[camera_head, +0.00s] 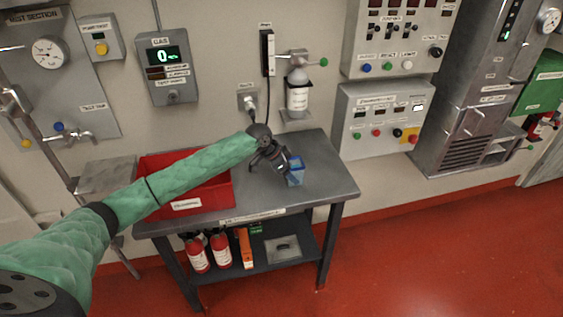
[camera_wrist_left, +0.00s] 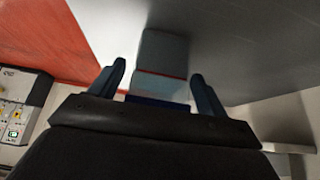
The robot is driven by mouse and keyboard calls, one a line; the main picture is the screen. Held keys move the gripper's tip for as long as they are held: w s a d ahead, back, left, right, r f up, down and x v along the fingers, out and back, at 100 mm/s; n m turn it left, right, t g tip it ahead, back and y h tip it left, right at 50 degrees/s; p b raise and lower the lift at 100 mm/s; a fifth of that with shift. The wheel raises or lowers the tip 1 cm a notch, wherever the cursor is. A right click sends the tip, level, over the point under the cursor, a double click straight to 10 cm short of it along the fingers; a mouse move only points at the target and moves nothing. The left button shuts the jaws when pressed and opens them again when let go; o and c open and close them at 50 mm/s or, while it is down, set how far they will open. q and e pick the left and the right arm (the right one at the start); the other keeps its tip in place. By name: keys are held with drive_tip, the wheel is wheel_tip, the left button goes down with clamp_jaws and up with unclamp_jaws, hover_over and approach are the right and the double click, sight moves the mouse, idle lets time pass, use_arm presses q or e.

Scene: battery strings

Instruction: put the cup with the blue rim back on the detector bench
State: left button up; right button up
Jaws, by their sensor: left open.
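A small pale cup with blue on it (camera_head: 295,173) stands upright on the grey bench (camera_head: 325,186), near its right end. My left gripper (camera_head: 283,168) is at the cup's left side in the head view, partly covering it. In the left wrist view the gripper (camera_wrist_left: 160,85) is open, with one finger on each side of a pale block-like shape (camera_wrist_left: 160,84) with a dark blue band nearest the palm and a thin red line. I cannot tell whether the fingers touch it. My right gripper is not in view.
A red bin (camera_head: 222,196) sits on the bench's left, under my left arm. Fire extinguishers (camera_head: 221,250) and an orange item (camera_head: 245,247) are on the lower shelf. A bottle (camera_head: 297,92) is on the wall behind. The bench's right end is clear.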

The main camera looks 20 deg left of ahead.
use_arm(q)
drive_tip(key=b+v, duration=0.3)
drive_tip(key=v, duration=0.8)
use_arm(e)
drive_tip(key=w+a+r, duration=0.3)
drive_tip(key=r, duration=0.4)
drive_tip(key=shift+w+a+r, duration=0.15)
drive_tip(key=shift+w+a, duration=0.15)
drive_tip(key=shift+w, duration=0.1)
use_arm(q)
drive_tip(key=shift+s, duration=0.1)
